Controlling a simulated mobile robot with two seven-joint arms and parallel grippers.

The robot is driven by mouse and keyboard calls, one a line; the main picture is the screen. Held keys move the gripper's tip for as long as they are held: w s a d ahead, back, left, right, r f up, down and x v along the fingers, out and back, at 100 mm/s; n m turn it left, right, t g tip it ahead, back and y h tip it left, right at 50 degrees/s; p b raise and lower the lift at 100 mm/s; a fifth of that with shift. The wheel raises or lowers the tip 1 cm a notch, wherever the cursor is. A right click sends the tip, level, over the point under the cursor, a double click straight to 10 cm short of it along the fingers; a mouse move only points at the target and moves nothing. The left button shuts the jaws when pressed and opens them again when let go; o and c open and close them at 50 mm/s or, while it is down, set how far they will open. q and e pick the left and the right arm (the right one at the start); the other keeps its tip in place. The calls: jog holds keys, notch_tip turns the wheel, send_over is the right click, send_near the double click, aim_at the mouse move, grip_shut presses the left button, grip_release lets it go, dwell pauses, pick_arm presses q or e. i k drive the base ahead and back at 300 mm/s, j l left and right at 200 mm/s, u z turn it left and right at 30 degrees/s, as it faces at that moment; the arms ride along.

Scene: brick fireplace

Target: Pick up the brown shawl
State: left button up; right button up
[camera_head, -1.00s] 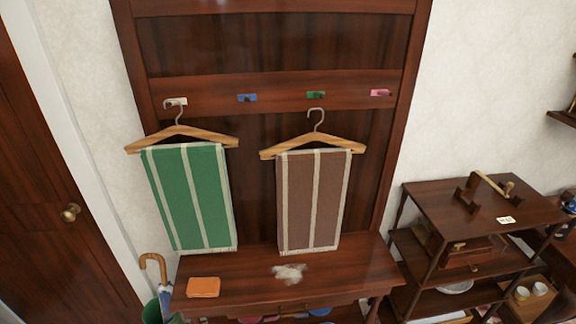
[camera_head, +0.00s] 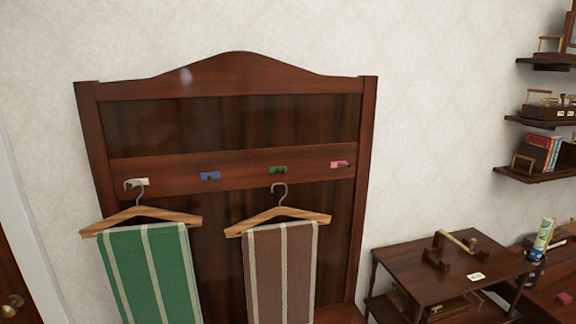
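The brown shawl (camera_head: 281,272) has pale stripes and hangs folded over a wooden hanger (camera_head: 279,218) in the middle of the head view. The hanger's metal hook reaches up to just below the green peg (camera_head: 278,170) on the dark wooden rack (camera_head: 238,177). The lower end of the shawl is cut off by the bottom of the picture. A green striped shawl (camera_head: 152,272) hangs on another hanger (camera_head: 140,219) to its left, below the white peg (camera_head: 136,183). Neither of my grippers is in view.
A blue peg (camera_head: 210,175) and a pink peg (camera_head: 340,164) hold nothing. A low wooden shelf unit (camera_head: 447,272) stands to the right. Wall shelves (camera_head: 541,174) with books and small items are at the far right. A door (camera_head: 12,290) is at the lower left.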

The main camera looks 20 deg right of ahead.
aim_at(280, 260)
jog(key=i+l+u, duration=0.15)
jog(key=i+l, duration=0.15)
jog(key=i, duration=0.35)
jog(key=i+l+u, duration=0.15)
jog(key=i+l, duration=0.25)
jog(key=i, duration=0.2)
jog(key=i+l+u, duration=0.15)
jog(key=i+l, duration=0.25)
jog(key=i, duration=0.2)
